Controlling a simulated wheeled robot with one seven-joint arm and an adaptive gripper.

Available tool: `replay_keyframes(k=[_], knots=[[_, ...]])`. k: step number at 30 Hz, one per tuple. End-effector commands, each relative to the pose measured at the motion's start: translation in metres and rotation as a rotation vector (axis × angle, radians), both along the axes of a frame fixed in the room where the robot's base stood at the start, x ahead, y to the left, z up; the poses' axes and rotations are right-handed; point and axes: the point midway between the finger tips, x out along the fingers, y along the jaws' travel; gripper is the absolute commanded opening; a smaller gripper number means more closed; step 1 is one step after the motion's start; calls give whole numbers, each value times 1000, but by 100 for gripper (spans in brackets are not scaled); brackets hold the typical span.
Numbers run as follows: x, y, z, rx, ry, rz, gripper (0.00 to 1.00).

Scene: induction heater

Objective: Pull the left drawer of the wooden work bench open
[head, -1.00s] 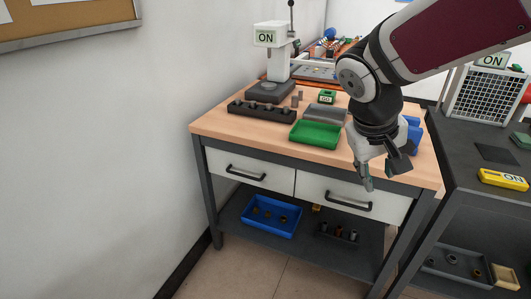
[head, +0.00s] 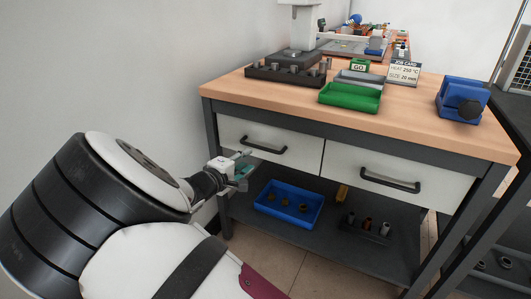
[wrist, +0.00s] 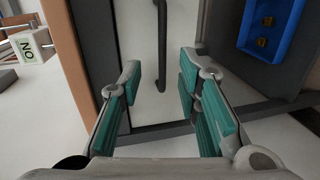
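The wooden work bench (head: 300,92) has two white drawers under its top. The left drawer (head: 230,132) is shut and has a black bar handle (head: 264,146). The right drawer (head: 380,165) is also shut, with its own black handle. My gripper (head: 242,170) is in front of and just below the left drawer, near its handle. In the wrist view my gripper (wrist: 158,88) is open and empty, its teal-padded fingers wide apart. The left drawer's handle (wrist: 161,55) lies ahead, in line with the gap between the fingers, and does not appear to be touched.
A blue tray (head: 262,207) and a dark holder (head: 368,234) with small parts sit on the lower shelf. On the bench top are a green tray (head: 350,98), a dark block with metal parts (head: 285,75) and a blue device (head: 462,100). A wall is at the left.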

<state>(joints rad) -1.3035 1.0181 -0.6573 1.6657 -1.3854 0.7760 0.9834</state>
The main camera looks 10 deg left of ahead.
Motion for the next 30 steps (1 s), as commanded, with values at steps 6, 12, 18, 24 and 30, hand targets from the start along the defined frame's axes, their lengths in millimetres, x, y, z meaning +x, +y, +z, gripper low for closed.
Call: replay_keyframes(k=[6,12,18,24,30], knots=[[12,5,-8,-13,-12,22,31],[44,-9,-17,-13,-11,19,31],[80,-22,-25,-12,-11,19,31],[110,-32,-30,-11,-11,20,31],[124,-37,-33,-13,-9,22,31]])
